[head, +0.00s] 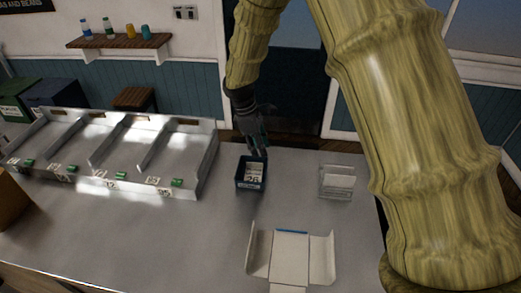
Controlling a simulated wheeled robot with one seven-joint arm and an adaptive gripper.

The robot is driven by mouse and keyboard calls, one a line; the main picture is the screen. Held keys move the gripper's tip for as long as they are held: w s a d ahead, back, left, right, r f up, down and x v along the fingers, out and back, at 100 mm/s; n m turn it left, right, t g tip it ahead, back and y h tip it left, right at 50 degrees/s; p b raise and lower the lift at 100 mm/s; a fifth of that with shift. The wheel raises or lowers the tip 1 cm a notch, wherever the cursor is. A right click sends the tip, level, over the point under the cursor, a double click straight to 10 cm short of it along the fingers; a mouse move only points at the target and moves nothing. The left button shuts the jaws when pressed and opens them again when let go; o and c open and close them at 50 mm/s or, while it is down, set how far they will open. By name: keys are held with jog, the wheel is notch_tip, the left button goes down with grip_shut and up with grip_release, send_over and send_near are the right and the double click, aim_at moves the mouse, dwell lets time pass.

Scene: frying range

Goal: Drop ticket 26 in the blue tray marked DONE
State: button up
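The small dark blue tray (249,187) stands on the steel counter, right of the divided rack. A white ticket (253,175) printed 26 shows within the tray's outline, seemingly lying inside it. My gripper (259,153) points down at the tray's back edge, just above the ticket. Its dark fingers are small and in shadow, so I cannot tell whether they are apart or touch the ticket. The DONE marking is too small to read.
A steel rack (187,156) with several numbered slots and green tabs fills the counter's left. A clear holder with white cards (338,181) stands right of the tray. An open white folded box (290,257) lies in front. Bare counter lies between.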

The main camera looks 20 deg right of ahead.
jog(key=v, duration=1)
jog(key=shift+r, duration=0.1)
